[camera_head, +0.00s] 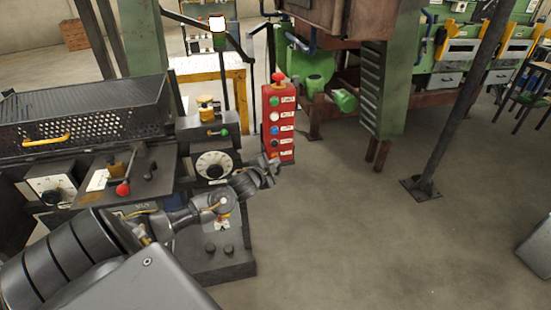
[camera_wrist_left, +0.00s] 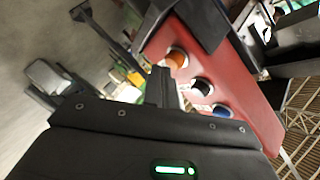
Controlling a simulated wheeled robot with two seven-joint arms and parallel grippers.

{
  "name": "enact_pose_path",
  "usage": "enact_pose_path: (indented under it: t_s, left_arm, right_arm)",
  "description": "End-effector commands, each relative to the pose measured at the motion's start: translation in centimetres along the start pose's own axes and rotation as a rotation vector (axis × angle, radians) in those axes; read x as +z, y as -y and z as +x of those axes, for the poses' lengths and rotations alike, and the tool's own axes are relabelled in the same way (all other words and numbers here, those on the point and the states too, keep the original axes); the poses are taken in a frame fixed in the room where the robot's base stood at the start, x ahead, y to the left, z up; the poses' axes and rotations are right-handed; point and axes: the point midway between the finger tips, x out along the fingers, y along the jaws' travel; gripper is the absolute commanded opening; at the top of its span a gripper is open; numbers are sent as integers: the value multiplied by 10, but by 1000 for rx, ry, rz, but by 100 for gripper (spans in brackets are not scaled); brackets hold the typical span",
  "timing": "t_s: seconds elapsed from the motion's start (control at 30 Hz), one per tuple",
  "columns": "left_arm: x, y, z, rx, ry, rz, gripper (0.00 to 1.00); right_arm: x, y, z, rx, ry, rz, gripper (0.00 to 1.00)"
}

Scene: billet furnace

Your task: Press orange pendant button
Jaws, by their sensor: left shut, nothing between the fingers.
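The red pendant box (camera_head: 288,140) hangs upright in the middle of the head view, with a red knob (camera_head: 278,77) on top and a column of coloured buttons. The orange button (camera_wrist_left: 177,58) shows clearly in the left wrist view, near one end of the box, beside a black button (camera_wrist_left: 202,87) and a blue button (camera_wrist_left: 221,110). My left gripper (camera_head: 271,165) is at the lower end of the pendant. Its shut fingers (camera_wrist_left: 163,84) point toward the orange button and hold nothing. I cannot tell whether they touch it. My right gripper is not in view.
A dark machine with a dial (camera_head: 213,165) and a perforated cover (camera_head: 85,110) stands left of the pendant. A yellow table (camera_head: 208,73) is behind it. A dark post (camera_head: 460,95) stands at the right. The floor (camera_head: 350,230) at right front is clear.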

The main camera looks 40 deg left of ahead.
Motion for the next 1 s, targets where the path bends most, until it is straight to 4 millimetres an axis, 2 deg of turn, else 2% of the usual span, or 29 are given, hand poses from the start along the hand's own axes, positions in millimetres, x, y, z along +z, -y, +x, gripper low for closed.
enact_pose_path:
  t_s: [1.0]
  left_arm:
    - [6,5,7,0,2,1,0]
  right_arm:
    - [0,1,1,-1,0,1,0]
